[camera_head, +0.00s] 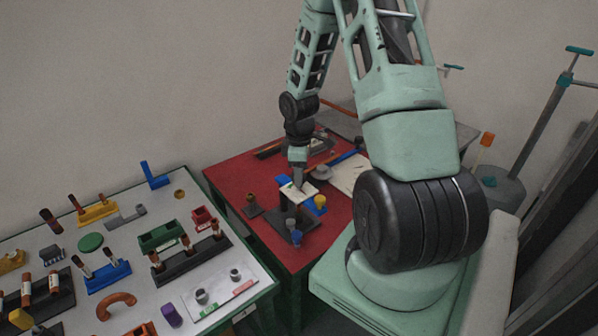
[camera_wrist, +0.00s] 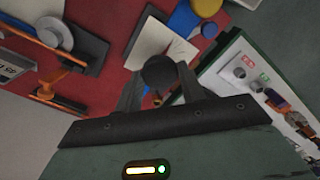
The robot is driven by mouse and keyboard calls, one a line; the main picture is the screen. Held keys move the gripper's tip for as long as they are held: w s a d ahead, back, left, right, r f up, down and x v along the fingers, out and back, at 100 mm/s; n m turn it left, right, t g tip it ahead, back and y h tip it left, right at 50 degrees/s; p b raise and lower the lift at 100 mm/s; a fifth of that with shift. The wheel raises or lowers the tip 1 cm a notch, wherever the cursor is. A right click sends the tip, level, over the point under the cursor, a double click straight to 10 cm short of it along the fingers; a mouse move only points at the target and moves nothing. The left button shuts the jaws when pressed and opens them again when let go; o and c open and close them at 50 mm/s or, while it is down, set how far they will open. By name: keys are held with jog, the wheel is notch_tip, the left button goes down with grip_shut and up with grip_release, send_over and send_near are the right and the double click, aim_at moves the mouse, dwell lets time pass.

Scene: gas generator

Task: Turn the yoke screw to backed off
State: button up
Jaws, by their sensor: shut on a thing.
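My gripper (camera_head: 298,183) points down over the red table, among a small group of apparatus. In the wrist view my gripper (camera_wrist: 158,88) has its two grey fingers on either side of a dark round knob (camera_wrist: 158,72), and it is shut on it. The knob appears to be the head of the yoke screw. A small orange-brown part shows just below the knob, between the fingers. The screw's shaft and the yoke are hidden, so how far the screw is turned cannot be told.
A white plate (camera_head: 302,192), a yellow part (camera_head: 319,204) and a dark stand (camera_head: 287,226) are close around my gripper. The red table (camera_head: 232,180) has bare room at its left. A grey table (camera_head: 120,190) with many coloured parts stands at left.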

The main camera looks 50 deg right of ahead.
jog(key=o, duration=1)
jog(key=shift+c, duration=0.2)
jog(key=shift+r, duration=0.1)
notch_tip(320, 180, up, 17)
jog(key=b, duration=0.2)
jog(key=shift+r, duration=0.15)
jog(key=shift+a, duration=0.15)
